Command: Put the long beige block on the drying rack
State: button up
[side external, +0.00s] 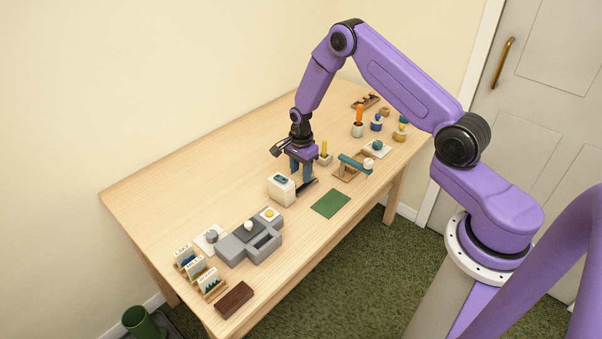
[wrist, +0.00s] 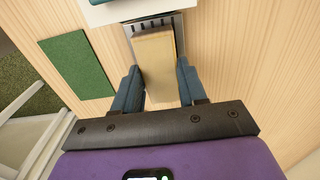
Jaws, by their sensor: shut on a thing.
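The long beige block (wrist: 154,60) is between the two blue fingers of my gripper (wrist: 157,84) in the wrist view, and the gripper is shut on it. Its long side runs away from my gripper, over a grey slotted plate (wrist: 181,27). I cannot tell whether it touches the plate. In the side view my gripper (side external: 301,172) points down at the table beside a white box (side external: 281,190), and it hides the block. The plate shows there as a dark flat piece (side external: 308,187). I cannot tell for sure which thing is the drying rack.
A green mat (side external: 330,204) lies to the right of my gripper. A wooden tray with a teal bar (side external: 354,162) and a pot with a yellow stick (side external: 324,156) stand behind.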

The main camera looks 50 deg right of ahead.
jog(key=shift+f, duration=0.5)
jog(key=shift+f, duration=0.15)
jog(key=o, duration=1)
jog(key=shift+o, duration=0.2)
